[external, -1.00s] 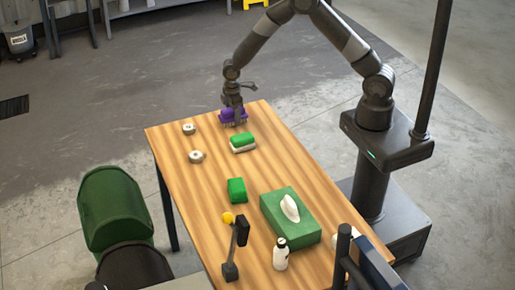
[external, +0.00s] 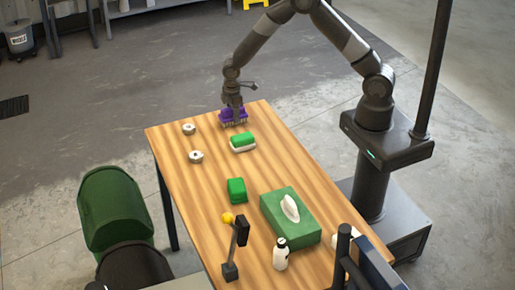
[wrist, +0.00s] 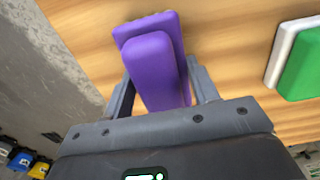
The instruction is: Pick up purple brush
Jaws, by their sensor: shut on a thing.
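The purple brush (external: 226,114) is at the far end of the wooden table (external: 205,196), near its edge. In the wrist view the brush (wrist: 152,62) shows a purple handle on a wider purple body, between the two grey fingers. My gripper (external: 236,112) points down over the brush and is shut on it. It also shows in the wrist view (wrist: 160,88). Whether the brush is clear of the table or touching it is hard to tell.
A green and white brush (external: 242,141) lies close by, nearer the camera. Two small round tins (external: 189,128) are at the left. A green block (external: 236,190), a green tissue box (external: 290,218) and a white bottle (external: 281,254) stand farther along the table.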

